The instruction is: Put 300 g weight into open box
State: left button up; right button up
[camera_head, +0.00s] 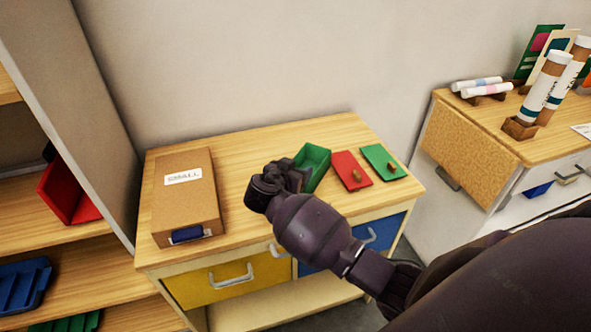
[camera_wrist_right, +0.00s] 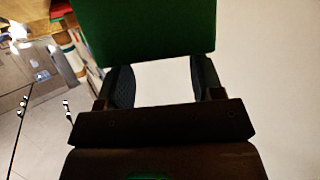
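I cannot make out a 300 g weight in either view. My left gripper is not in view.
A brown box marked SMALL (camera_head: 195,210) lies on the table's left. A red lid (camera_head: 351,171) and a green lid (camera_head: 384,162), both with knobs, lie at the right. Shelves (camera_head: 75,248) stand left; another cabinet (camera_head: 470,140) stands right. Bare tabletop (camera_head: 243,150) shows between brown and green boxes.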

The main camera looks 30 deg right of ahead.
jog(key=shift+r+p, duration=0.35)
jog(key=shift+r, duration=0.1)
jog(key=shift+r+p, duration=0.35)
jog(key=shift+r, duration=0.05)
jog(key=b+v, duration=0.1)
jog(key=v, duration=1)
jog(key=shift+s+a, duration=0.2)
jog(key=shift+a, duration=0.2)
jog(key=shift+f, duration=0.1)
